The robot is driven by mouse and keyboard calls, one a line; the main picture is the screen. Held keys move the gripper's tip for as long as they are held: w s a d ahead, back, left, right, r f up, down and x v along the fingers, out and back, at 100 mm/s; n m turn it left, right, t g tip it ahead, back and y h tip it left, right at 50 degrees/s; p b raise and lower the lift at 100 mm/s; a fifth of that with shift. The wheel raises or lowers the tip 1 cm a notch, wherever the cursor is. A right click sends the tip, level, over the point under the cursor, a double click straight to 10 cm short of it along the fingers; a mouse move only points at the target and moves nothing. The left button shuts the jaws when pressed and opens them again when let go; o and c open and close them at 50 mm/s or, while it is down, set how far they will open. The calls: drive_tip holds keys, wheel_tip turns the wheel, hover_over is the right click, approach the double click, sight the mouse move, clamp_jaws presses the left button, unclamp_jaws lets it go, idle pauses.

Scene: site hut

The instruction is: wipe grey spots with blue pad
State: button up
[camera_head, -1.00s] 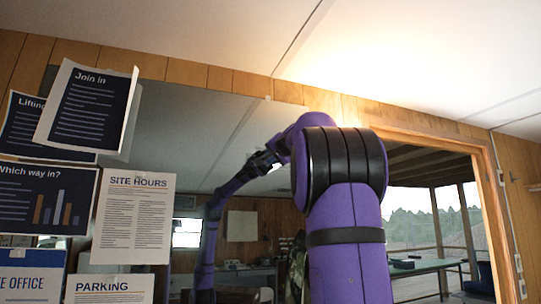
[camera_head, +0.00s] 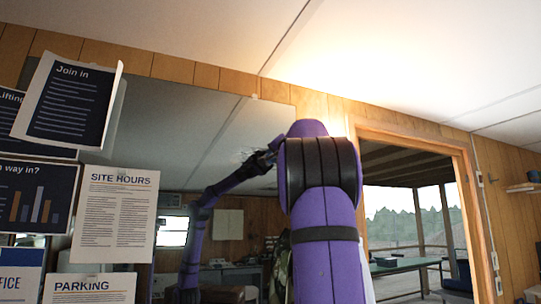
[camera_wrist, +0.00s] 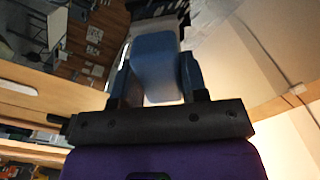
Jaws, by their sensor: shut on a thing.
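A blue pad (camera_wrist: 157,65) is held between the two fingers of my gripper (camera_wrist: 158,82) in the wrist view. In the head view my purple arm reaches up to a large mirror (camera_head: 160,130) on the wood-panelled wall, and its upper part hides most of the gripper. The mirror shows a reflection of my arm, meeting near the dark gripper end (camera_head: 264,159). A small pale grey smudge (camera_head: 243,154) shows on the mirror just left of that end. I cannot tell whether the pad touches the glass.
Paper notices, including a site hours sheet (camera_head: 115,215) and a "Join in" sheet (camera_head: 70,98), overlap the mirror's left side. A wooden-framed opening (camera_head: 463,210) lies right of my arm. A small shelf (camera_head: 524,188) is at the far right.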

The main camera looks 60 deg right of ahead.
drive_tip(key=s+d, duration=0.1)
drive_tip(key=d, duration=0.1)
drive_tip(key=s+d, duration=0.1)
drive_tip(key=d, duration=0.1)
drive_tip(key=shift+s+f, duration=0.15)
drive_tip(key=shift+s, duration=0.15)
drive_tip(key=shift+w, duration=0.1)
drive_tip(key=shift+w+a, duration=0.25)
drive_tip(key=shift+a, duration=0.3)
drive_tip(key=shift+w+a, duration=0.65)
drive_tip(key=shift+a, duration=0.3)
drive_tip(key=shift+w+a, duration=0.6)
drive_tip(key=shift+a, duration=0.3)
drive_tip(key=shift+w+a, duration=0.65)
drive_tip(key=shift+a, duration=0.3)
drive_tip(key=shift+w+a, duration=0.95)
drive_tip(key=shift+a, duration=0.7)
drive_tip(key=shift+w+a, duration=0.95)
drive_tip(key=shift+a, duration=0.65)
drive_tip(key=shift+w+a, duration=0.95)
drive_tip(key=shift+a, duration=0.7)
drive_tip(key=shift+d, duration=0.1)
